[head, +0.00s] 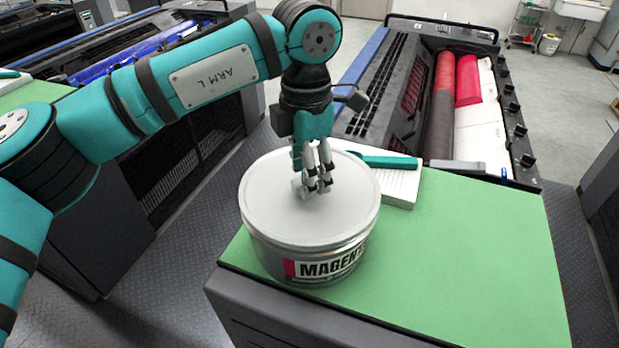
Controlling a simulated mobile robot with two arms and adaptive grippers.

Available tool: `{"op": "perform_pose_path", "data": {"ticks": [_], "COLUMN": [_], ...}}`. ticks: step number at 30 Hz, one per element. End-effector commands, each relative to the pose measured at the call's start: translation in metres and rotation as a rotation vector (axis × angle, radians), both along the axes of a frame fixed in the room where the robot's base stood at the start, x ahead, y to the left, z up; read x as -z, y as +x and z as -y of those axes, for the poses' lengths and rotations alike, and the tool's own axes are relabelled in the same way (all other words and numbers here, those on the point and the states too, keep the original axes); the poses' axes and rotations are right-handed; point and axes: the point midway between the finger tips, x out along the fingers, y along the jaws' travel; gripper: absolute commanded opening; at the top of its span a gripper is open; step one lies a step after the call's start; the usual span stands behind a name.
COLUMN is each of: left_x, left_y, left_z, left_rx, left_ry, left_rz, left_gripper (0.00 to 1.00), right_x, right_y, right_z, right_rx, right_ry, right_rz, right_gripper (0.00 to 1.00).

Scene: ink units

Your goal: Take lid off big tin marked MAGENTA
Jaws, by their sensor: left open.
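The big tin marked MAGENTA (330,268) stands upright at the left end of a green-topped surface. Its label faces me, with a magenta patch beside the word. The pale grey lid (270,205) is on the tin and covers its whole top. My left gripper (317,190) points down over the middle of the lid, with its fingers open. The fingertips are at or just above the lid; I cannot tell if they touch it. My right gripper is not in view.
A teal-handled tool (390,162) lies on a white pad (400,185) right behind the tin. The green top (470,255) is clear to the right. An ink unit (440,90) with red and white rollers stands behind. Another machine (140,50) is at the back left.

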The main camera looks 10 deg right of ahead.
Motion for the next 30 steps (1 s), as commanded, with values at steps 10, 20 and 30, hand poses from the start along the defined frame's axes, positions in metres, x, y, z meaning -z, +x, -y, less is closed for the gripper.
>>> {"op": "perform_pose_path", "data": {"ticks": [10,20,30], "left_x": [0.0113,0.0109,0.0104], "left_y": [-0.0002,-0.0001,-0.0001], "left_z": [0.0000,-0.0001,0.0000], "left_rx": [0.000,0.000,0.000], "left_ry": [0.000,0.000,-0.001], "left_rz": [0.000,0.000,0.000], "left_gripper": [0.50,0.08,0.00], "right_x": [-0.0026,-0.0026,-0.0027], "right_y": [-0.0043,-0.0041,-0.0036], "right_z": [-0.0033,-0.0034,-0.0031], "right_rx": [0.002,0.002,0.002], "right_ry": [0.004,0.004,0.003], "right_rz": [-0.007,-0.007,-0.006], "right_gripper": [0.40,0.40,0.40]}}
